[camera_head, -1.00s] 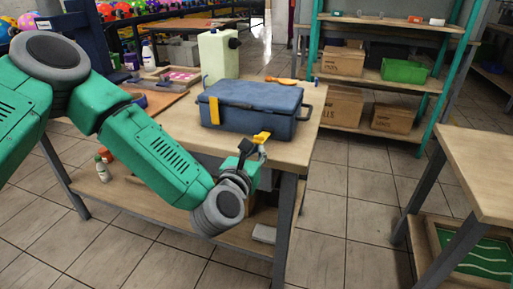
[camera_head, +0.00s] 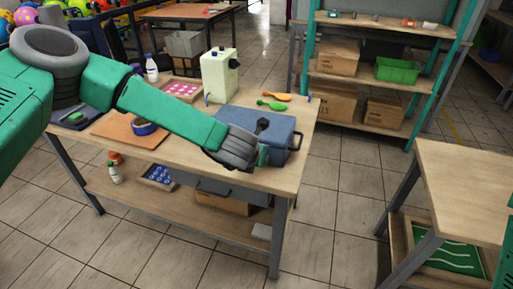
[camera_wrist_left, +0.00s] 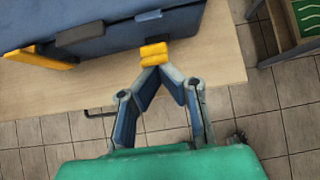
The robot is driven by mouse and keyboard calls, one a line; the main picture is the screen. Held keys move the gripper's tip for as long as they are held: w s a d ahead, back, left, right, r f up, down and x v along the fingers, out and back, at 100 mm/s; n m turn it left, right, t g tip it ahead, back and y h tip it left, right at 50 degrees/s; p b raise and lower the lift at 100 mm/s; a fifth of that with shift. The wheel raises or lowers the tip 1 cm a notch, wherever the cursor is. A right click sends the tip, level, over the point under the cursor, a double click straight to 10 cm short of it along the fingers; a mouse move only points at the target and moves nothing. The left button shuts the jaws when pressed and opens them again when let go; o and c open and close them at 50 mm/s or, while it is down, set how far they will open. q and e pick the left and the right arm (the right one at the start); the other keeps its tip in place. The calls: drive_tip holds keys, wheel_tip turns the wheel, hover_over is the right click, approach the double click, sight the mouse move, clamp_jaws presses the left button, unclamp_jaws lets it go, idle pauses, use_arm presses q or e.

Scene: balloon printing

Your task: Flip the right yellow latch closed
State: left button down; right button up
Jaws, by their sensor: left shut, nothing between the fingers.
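The blue toolbox (camera_head: 275,122) sits near the right end of the workbench. My left arm covers much of its front in the head view. In the left wrist view the toolbox (camera_wrist_left: 110,35) fills the top left. The right yellow latch (camera_wrist_left: 153,50) sticks out at its lower front edge. The left yellow latch (camera_wrist_left: 40,62) is further left on the front. My left gripper (camera_wrist_left: 160,71) is shut and empty, its fingertips together right at the right latch. Whether they touch it is unclear. Both latches are hidden in the head view. My right gripper is out of view.
A pale green canister (camera_head: 218,75) stands behind the toolbox, with green and orange tools (camera_head: 272,104) beside it. A second table (camera_head: 465,180) is at the right. Tiled floor lies open between the tables. The bench edge (camera_wrist_left: 235,80) is close to the gripper.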

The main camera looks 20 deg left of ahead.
use_arm(q)
drive_tip(key=w+r+g+p, duration=0.1)
drive_tip(key=p, duration=0.2)
drive_tip(key=shift+w+r+g, duration=0.25)
drive_tip(key=shift+w+g, duration=0.05)
drive_tip(key=shift+w, duration=0.05)
drive_tip(key=shift+d+f+b, duration=0.1)
drive_tip(key=shift+f+b, duration=0.2)
drive_tip(key=shift+b, duration=0.05)
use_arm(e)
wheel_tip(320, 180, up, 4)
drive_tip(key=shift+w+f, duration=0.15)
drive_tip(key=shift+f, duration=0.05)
use_arm(q)
drive_tip(key=shift+r, duration=0.15)
drive_tip(key=shift+r+p, duration=0.65)
drive_tip(key=shift+r, duration=0.1)
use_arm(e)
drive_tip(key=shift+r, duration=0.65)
use_arm(q)
drive_tip(key=shift+f, duration=0.1)
